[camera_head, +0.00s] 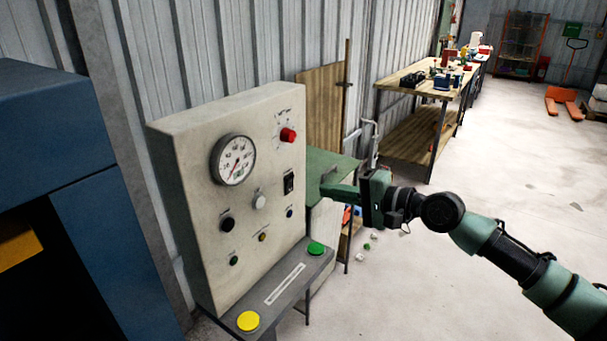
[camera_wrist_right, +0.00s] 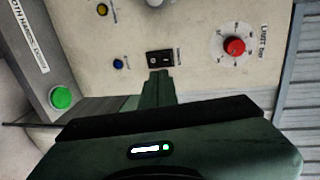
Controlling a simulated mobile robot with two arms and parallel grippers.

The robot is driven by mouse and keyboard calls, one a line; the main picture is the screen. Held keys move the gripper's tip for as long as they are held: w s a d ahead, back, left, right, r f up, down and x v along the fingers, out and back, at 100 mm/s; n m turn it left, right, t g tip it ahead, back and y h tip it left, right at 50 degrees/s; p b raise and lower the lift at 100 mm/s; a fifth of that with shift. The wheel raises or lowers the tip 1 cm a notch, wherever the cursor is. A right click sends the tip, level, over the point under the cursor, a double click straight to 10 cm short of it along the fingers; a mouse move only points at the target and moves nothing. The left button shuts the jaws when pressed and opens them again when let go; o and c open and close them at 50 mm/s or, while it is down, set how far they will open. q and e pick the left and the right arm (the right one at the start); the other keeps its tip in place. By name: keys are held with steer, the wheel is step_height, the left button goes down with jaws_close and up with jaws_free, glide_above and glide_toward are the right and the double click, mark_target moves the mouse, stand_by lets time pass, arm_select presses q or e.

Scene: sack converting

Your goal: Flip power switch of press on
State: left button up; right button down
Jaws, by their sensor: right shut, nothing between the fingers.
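The press's control panel (camera_head: 190,155) is a beige upright box with a gauge, knobs and small buttons. Its power switch (camera_head: 289,183) is a small black rocker below the red knob. It also shows in the right wrist view (camera_wrist_right: 160,58), just beyond my fingertips. My right gripper (camera_head: 325,189) is shut and empty, to the right of the switch in the head view. In the right wrist view its fingertips (camera_wrist_right: 158,74) line up with the switch's lower edge; whether they touch it I cannot tell. My left gripper is not in view.
A red knob (camera_head: 288,135) sits above the switch. A ledge below the panel carries a green button (camera_head: 317,248) and a yellow button (camera_head: 248,321). A blue machine (camera_head: 125,225) stands at left. A wooden workbench (camera_head: 392,97) stands behind. The floor at right is mostly clear.

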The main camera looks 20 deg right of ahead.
mark_target(292, 180)
steer(key=x, duration=0.2)
steer(key=p+x, duration=0.1)
steer(key=x, duration=0.2)
steer(key=r+p+x, duration=0.1)
steer(key=x, duration=0.1)
steer(key=shift+w+a, duration=0.2)
steer(key=shift+w, duration=0.1)
steer(key=p, duration=0.1)
steer(key=r+p, duration=0.1)
steer(key=p, duration=0.1)
steer(key=shift+w+a, duration=0.15)
steer(key=shift+w, duration=0.05)
steer(key=shift+f, duration=0.4)
